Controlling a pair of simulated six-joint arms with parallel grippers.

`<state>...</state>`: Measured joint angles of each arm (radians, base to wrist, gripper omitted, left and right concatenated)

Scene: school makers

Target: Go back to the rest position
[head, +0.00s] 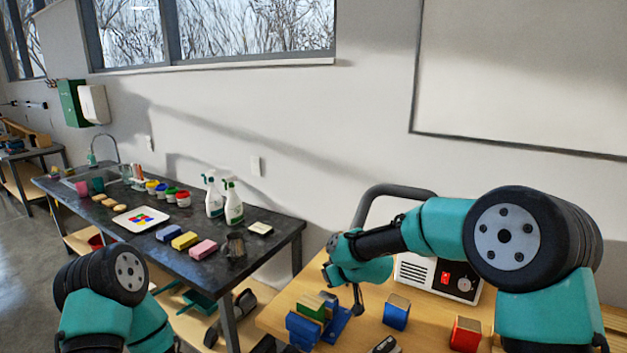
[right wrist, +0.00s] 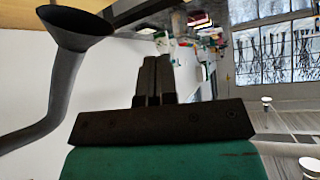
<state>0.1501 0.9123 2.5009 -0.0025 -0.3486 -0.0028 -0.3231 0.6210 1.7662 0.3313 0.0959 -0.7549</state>
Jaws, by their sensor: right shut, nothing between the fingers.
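My right arm comes in from the right in the head view and reaches left over the wooden bench (head: 272,318). Its right gripper (head: 329,262) is small and partly hidden by the wrist there. In the right wrist view the right gripper (right wrist: 154,62) shows its two dark fingers side by side, shut and empty, with nothing held. My left arm shows at the lower left of the head view, folded low in front of the dark table (head: 262,243). The left gripper is out of the picture.
Spray bottles (head: 233,205) stand on the dark table.

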